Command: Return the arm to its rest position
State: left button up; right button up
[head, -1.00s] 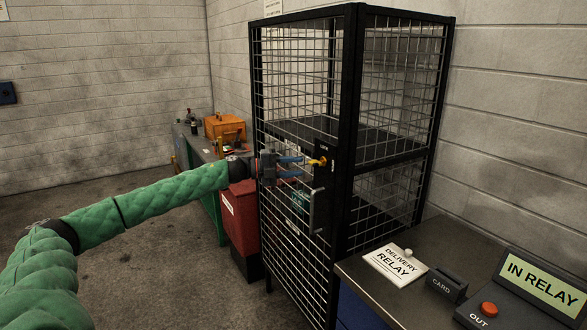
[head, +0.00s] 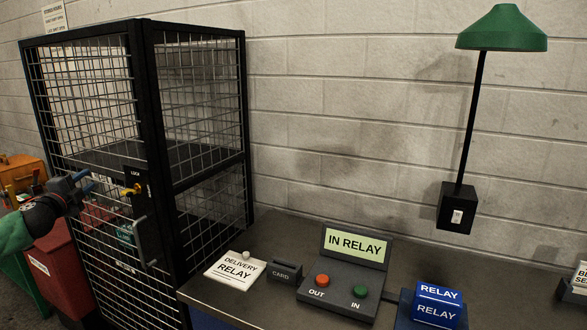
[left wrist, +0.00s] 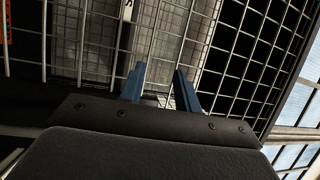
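My left gripper (head: 88,181) is at the left of the head view, on the green padded arm, in front of the wire cage door. Its two blue fingers are apart with nothing between them. They also show in the left wrist view (left wrist: 160,88), with the cage mesh behind them. The cage's lock (head: 136,187) has a yellow and red piece in it, a short gap to the right of the fingertips. The cage door (head: 95,130) looks closed. My right gripper is in neither view.
A black wire cage (head: 160,120) stands close to the left arm. A red bin (head: 60,270) is below the arm. The bench (head: 225,292) bears a delivery relay card (head: 236,268), a card holder (head: 285,271), a button box (head: 340,290) and blue relay boxes (head: 437,305). A green lamp (head: 502,30) hangs over it.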

pick_arm(q)
jog(key=s+d+f+n+g+y, duration=0.2)
jog(key=s+d+f+n+g, duration=0.2)
jog(key=s+d+f, duration=0.45)
jog(key=s+d+f+n+g+y, duration=0.1)
jog(key=s+d+f+n+g, duration=0.3)
jog(key=d+f, duration=0.7)
jog(key=s+d+f+n+g+y, duration=0.2)
jog(key=s+d+f+n+g, duration=0.15)
jog(key=s+d+f, duration=0.6)
jog(key=s+d+f+n+g+h, duration=0.1)
jog(key=s+d+f+g+h, duration=0.1)
jog(key=s+d+f, duration=0.5)
jog(key=s+d+f+n+g+h, duration=0.1)
jog(key=s+d+f, duration=0.5)
jog(key=s, duration=0.8)
jog(key=s+d+f+n+g+h, duration=0.1)
jog(key=s+d+f+g+h, duration=0.2)
jog(key=s+d+f, duration=0.4)
jog(key=s+f, duration=0.2)
jog(key=s, duration=0.2)
jog(key=shift+d+f+n, duration=0.25)
jog(key=shift+d+n, duration=0.1)
